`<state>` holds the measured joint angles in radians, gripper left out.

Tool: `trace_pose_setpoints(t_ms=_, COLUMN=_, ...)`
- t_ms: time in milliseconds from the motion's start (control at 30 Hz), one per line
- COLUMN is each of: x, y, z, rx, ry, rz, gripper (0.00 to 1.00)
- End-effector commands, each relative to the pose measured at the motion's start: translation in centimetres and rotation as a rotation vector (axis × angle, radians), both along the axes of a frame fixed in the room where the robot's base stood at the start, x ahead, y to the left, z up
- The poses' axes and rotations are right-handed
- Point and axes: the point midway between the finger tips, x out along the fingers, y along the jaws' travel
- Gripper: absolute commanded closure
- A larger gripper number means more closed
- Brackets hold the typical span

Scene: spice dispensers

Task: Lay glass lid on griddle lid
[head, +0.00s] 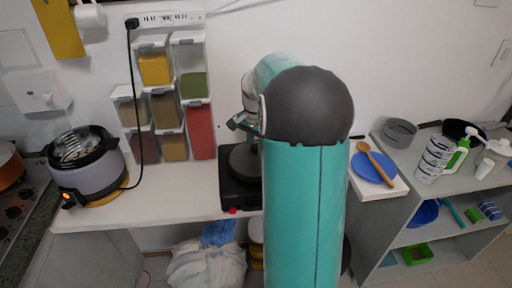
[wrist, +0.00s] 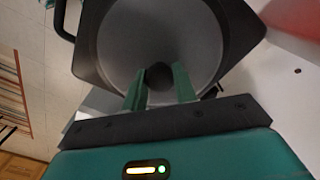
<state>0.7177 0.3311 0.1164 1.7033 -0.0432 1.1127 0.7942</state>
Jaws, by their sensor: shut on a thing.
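My gripper (wrist: 158,84) is shut on a dark round knob (wrist: 158,74), seen between its two green fingertips in the wrist view. The knob is in front of a wide grey disc (wrist: 115,50) over a black square griddle. I cannot tell whether the knob belongs to a clear glass lid or to the griddle lid, as no glass edge stands out. In the head view the round dark griddle lid (head: 243,160) sits on the black griddle (head: 238,192), partly hidden by my arm. The fingertips are hidden there.
A grey cooker (head: 88,178) with a black rim and shiny metal or glass at its top stands left, its cord hanging nearby. Spice dispensers (head: 168,110) are on the wall behind. A blue plate (head: 368,167) with a wooden spoon lies right. The counter between cooker and griddle is clear.

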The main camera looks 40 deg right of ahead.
Motion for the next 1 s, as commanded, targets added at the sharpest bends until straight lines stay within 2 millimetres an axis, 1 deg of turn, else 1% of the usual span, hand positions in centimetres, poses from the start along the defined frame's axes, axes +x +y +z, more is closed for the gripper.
trace_pose_setpoints(t_ms=67, x=0.0, y=0.0, z=-0.6, rx=-0.001, ry=-0.001, rz=0.000, gripper=1.00)
trace_pose_setpoints(t_ms=400, x=0.0, y=0.0, z=-1.0, rx=-0.001, ry=-0.001, rz=0.001, gripper=1.00)
trace_pose_setpoints(t_ms=433, x=0.0, y=0.0, z=-1.0, rx=-0.001, ry=-0.001, rz=0.001, gripper=0.68)
trace_pose_setpoints(t_ms=500, x=0.0, y=0.0, z=-1.0, rx=-0.001, ry=-0.001, rz=0.000, gripper=0.54)
trace_pose_setpoints(t_ms=533, x=0.0, y=0.0, z=-1.0, rx=-0.001, ry=-0.001, rz=0.001, gripper=0.50)
trace_pose_setpoints(t_ms=833, x=0.0, y=0.0, z=-0.6, rx=-0.002, ry=-0.001, rz=0.000, gripper=0.50)
trace_pose_setpoints(t_ms=933, x=0.1, y=0.0, z=0.4, rx=-0.003, ry=-0.003, rz=0.000, gripper=0.50)
trace_pose_setpoints(t_ms=1000, x=0.1, y=0.0, z=1.5, rx=-0.003, ry=-0.004, rz=0.001, gripper=0.50)
